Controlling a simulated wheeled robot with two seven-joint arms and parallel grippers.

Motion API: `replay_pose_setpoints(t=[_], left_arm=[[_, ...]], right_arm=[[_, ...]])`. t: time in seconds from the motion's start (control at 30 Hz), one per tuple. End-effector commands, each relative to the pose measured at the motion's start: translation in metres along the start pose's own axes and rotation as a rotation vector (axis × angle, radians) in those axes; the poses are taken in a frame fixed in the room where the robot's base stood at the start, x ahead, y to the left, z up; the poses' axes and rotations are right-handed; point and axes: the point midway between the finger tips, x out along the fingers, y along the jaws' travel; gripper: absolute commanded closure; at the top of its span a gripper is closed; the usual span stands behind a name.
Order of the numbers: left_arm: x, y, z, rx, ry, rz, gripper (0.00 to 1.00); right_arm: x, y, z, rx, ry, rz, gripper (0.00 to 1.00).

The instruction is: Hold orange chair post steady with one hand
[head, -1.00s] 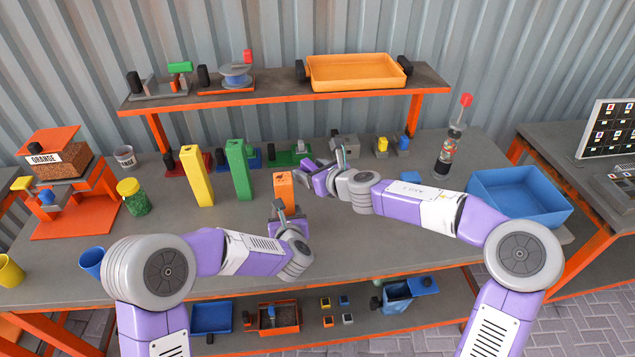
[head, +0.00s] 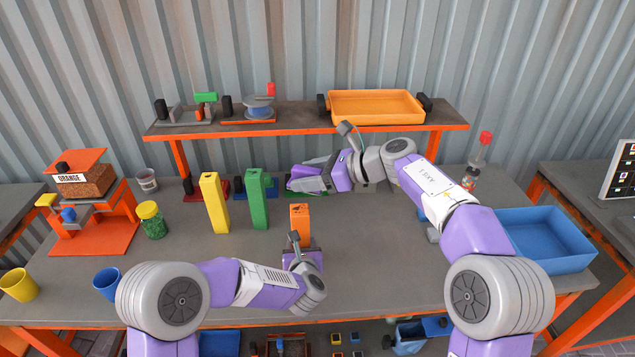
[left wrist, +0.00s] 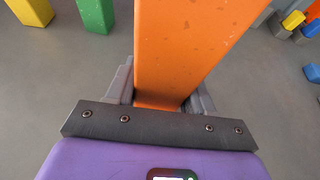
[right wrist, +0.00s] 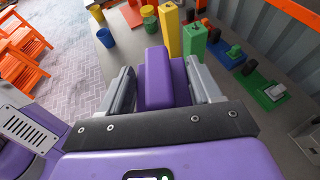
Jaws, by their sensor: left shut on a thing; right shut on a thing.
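The orange chair post (head: 300,217) stands upright near the middle of the table, with a dark opening in its top. My left gripper (head: 297,240) is shut on it from the near side. In the left wrist view, the post (left wrist: 188,45) fills the space between the two grey fingers. My right gripper (head: 308,178) is above the table behind the post and apart from it. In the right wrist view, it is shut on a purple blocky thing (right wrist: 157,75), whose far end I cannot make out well.
Yellow (head: 215,205) and green (head: 258,205) posts stand left of the orange one. A green device (head: 300,187) lies behind, partly hidden by my right gripper. A shelf (head: 290,125) with an orange tray (head: 375,106) spans the back. A blue bin (head: 545,240) stands at right.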

Motion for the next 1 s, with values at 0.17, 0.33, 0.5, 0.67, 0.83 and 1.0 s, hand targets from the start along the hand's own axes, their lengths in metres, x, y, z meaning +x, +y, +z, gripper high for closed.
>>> replay_pose_setpoints(t=[0.17, 0.33, 0.5, 0.67, 0.83, 1.0], left_arm=[[0.000, 0.000, 0.001, 0.000, -0.002, 0.000, 0.99], [0.000, 0.000, 0.001, 0.000, -0.002, -0.001, 0.99], [0.000, 0.000, 0.001, 0.000, -0.002, -0.001, 0.99], [0.000, 0.000, 0.001, 0.000, -0.002, -0.001, 0.99], [0.000, 0.000, 0.001, 0.000, -0.002, -0.001, 0.99], [0.000, 0.000, 0.001, 0.000, -0.002, -0.001, 0.99]], right_arm=[[-0.004, 0.010, 0.011, -0.025, 0.000, 0.062, 0.74], [-0.002, 0.012, 0.007, -0.027, 0.000, 0.073, 0.74], [0.002, 0.011, -0.005, -0.025, 0.000, 0.072, 0.74], [0.008, 0.011, -0.019, -0.025, 0.000, 0.071, 0.74], [0.014, 0.012, -0.033, -0.025, -0.001, 0.071, 0.74], [0.020, 0.012, -0.048, -0.024, 0.000, 0.072, 0.74]])
